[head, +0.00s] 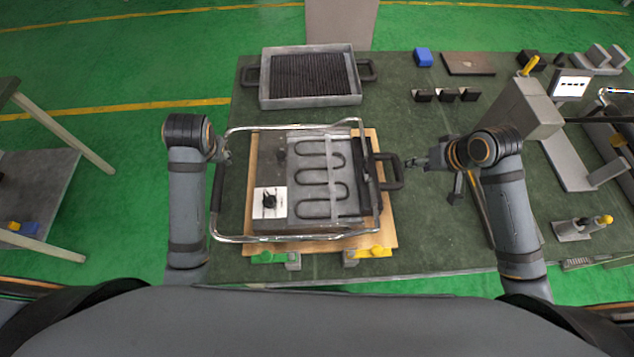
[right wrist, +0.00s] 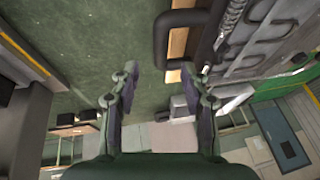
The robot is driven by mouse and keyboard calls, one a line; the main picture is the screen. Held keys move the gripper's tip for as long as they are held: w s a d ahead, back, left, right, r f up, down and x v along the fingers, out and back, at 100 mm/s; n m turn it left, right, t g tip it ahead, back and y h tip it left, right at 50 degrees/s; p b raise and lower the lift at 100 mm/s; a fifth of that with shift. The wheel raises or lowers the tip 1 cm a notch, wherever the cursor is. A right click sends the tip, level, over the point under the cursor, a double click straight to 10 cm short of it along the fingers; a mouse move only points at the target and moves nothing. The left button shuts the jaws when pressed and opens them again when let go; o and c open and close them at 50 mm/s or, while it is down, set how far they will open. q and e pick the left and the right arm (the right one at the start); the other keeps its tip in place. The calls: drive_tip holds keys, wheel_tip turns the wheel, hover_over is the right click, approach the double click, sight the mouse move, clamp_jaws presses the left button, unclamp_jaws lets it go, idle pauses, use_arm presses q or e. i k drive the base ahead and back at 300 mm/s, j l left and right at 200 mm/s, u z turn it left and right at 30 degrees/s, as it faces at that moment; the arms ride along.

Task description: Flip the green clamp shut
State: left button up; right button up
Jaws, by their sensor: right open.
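The green clamp (head: 264,257) is at the front left edge of the wooden board, beside a grey block, in the head view. Its handle lies low and points left; I cannot tell if it is latched. My left gripper (head: 223,156) is small and partly hidden at the left side of the metal frame, well behind the clamp; its fingers are unclear. My right gripper (head: 416,163) is open and empty, just right of the heater's black right handle (head: 398,171) and far from the clamp. In the right wrist view its fingers (right wrist: 160,80) are spread with nothing between them.
The heating element box (head: 272,223) sits on the wooden board (head: 390,235) inside a raised metal frame (head: 290,238). A yellow clamp (head: 372,252) is at the board's front right. A grilled tray (head: 265,88) stands behind.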

sight(267, 256)
drive_tip(key=k+j, duration=0.25)
drive_tip(key=k, duration=0.25)
drive_tip(key=k+j, duration=0.2)
drive_tip(key=k, duration=0.25)
